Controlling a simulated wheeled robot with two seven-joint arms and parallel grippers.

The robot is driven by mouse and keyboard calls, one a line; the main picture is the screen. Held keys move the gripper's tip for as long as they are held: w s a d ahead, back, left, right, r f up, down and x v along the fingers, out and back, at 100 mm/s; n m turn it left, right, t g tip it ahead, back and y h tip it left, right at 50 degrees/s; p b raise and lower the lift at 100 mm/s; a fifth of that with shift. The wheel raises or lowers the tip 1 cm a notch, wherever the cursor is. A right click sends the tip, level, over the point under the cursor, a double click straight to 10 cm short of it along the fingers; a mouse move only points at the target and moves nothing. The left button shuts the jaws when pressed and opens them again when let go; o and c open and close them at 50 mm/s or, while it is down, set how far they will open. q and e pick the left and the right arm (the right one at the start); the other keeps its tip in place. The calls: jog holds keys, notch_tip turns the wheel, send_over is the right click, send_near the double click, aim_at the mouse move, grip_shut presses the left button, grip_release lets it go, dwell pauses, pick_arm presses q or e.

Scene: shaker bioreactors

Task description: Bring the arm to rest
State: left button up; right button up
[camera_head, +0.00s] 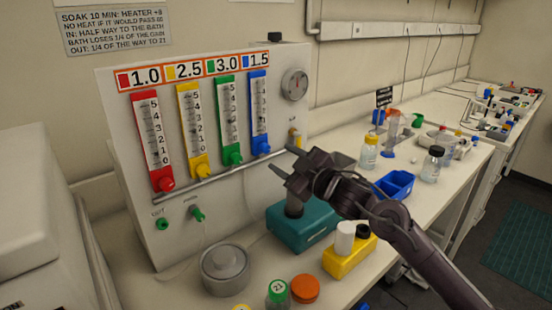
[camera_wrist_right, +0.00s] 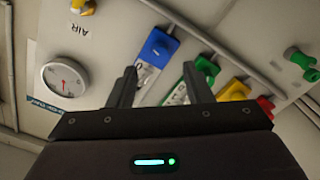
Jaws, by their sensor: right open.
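My right gripper (camera_head: 284,162) is open and empty in front of the flow panel (camera_head: 120,100), near the lower ends of the green and blue flow meters. Its two fingers show in the right wrist view (camera_wrist_right: 160,90), spread apart, with the blue knob (camera_wrist_right: 159,47) and green knob (camera_wrist_right: 199,83) beyond them. I cannot tell the exact gap to the panel. The right arm (camera_head: 400,225) reaches in from the lower right over the bench. My left gripper is not in view.
Below the arm are a teal device (camera_head: 290,236), a yellow rack (camera_head: 350,262) with a white bottle, and a blue bin (camera_head: 396,184). A grey round pot (camera_head: 225,268), a green-capped bottle (camera_head: 278,292) and an orange lid (camera_head: 305,288) stand at the front. A pressure gauge (camera_head: 295,84) is on the panel.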

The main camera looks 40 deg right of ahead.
jog(key=shift+s, duration=0.8)
